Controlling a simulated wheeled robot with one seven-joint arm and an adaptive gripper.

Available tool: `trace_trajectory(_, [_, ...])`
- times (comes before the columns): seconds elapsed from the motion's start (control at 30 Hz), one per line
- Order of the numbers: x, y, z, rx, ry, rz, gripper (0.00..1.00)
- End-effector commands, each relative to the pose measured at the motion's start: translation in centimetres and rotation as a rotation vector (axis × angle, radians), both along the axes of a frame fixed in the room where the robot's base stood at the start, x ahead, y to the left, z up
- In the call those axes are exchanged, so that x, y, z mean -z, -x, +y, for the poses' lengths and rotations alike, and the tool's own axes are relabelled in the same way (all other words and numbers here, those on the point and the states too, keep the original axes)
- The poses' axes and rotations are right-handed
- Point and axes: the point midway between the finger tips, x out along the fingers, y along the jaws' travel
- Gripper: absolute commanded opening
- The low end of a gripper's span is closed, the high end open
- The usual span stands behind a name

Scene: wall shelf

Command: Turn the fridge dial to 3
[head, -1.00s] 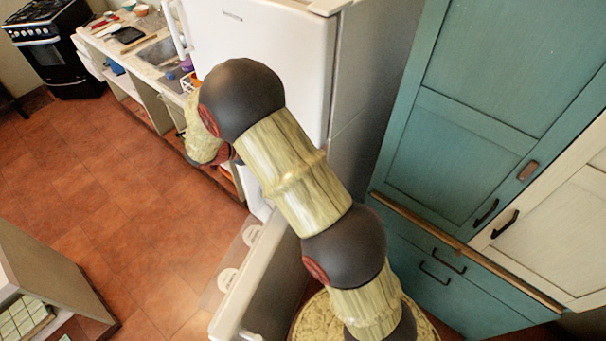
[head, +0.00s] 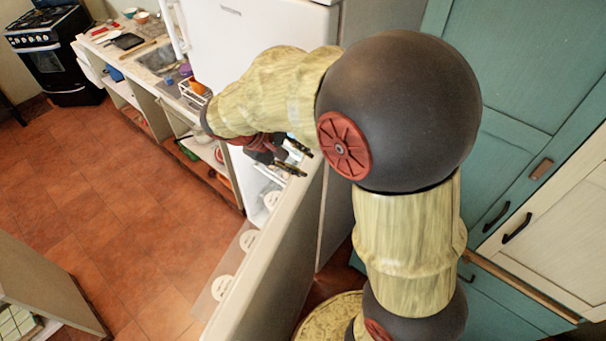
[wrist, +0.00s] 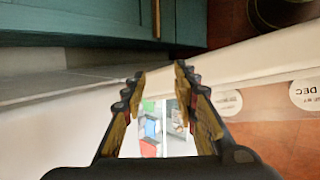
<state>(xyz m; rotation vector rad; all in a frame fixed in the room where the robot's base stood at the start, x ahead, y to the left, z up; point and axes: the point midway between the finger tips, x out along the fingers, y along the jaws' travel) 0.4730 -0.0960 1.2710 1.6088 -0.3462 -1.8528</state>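The white fridge (head: 245,50) stands at the upper middle of the head view. Its lower door (head: 285,240) is swung open toward me, and the door's rim also shows in the wrist view (wrist: 265,58). My gripper (head: 300,161) is open and empty beside the fridge, close to the open door's top edge. In the wrist view its two fingers (wrist: 158,73) are apart with nothing between the tips. I cannot make out the dial in either view; much of the fridge's inside is hidden.
Round labelled discs (head: 221,287) sit on a clear bin or shelf along the door. Teal cabinets (head: 505,100) stand at the right. A counter with a sink (head: 157,57) and a black stove (head: 55,55) are at the back left. The tiled floor (head: 110,190) is clear.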

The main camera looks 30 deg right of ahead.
Motion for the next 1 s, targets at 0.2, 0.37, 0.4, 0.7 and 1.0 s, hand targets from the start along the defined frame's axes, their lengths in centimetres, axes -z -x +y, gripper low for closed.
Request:
trace_trajectory(0.2, [-0.3,2.4,0.7,0.028,-0.086,-0.053,0.29])
trace_trajectory(0.37, [-0.5,3.5,1.0,0.039,-0.127,-0.077,0.29])
trace_trajectory(0.4, [-0.5,3.6,1.1,0.041,-0.133,-0.08,0.29])
trace_trajectory(0.7, [-0.6,4.0,1.2,0.045,-0.146,-0.088,0.29])
trace_trajectory(1.0, [-0.6,3.9,1.2,0.044,-0.145,-0.087,0.29])
